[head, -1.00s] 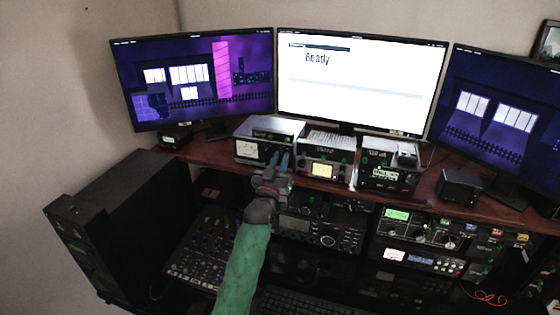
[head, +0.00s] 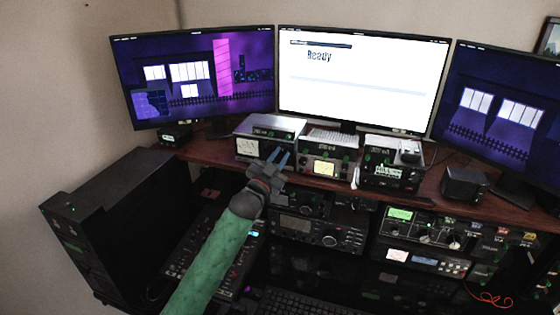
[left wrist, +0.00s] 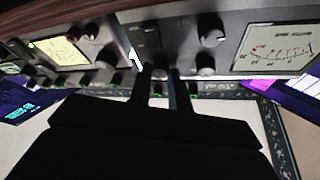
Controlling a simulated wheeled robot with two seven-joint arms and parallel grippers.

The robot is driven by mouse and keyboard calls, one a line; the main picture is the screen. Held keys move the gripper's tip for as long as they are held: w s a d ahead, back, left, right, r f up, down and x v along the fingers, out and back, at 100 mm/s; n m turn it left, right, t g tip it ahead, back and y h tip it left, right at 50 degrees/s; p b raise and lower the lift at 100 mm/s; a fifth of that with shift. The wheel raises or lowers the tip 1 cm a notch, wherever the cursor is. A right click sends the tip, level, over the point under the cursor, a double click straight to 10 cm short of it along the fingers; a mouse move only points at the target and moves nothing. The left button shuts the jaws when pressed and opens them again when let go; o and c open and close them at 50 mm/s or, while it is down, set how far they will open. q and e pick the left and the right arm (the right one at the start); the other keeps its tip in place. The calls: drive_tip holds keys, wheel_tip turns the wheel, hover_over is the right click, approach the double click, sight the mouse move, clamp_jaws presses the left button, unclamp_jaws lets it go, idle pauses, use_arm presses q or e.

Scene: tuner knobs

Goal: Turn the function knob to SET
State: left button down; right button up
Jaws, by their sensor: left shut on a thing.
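The left tuner box (head: 272,126), with a white needle meter, stands on the wooden shelf below the monitors. My right gripper is not in view.
A middle box with a yellow meter (head: 324,168) stands close on the right, and another box (head: 392,175) beyond it. Monitors (head: 355,75) rise behind. A mixer (head: 187,260) and radios (head: 310,232) lie below the shelf (head: 206,150).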

use_arm(q)
drive_tip(key=shift+m+h, duration=0.3)
drive_tip(key=shift+m, duration=0.5)
drive_tip(key=shift+m+g, duration=0.4)
drive_tip(key=shift+m, duration=0.1)
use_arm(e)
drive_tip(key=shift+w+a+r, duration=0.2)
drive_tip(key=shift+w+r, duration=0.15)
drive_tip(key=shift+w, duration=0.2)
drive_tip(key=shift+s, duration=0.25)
use_arm(q)
drive_tip(key=c, duration=1.3)
unclamp_jaws()
drive_tip(key=shift+a, duration=0.1)
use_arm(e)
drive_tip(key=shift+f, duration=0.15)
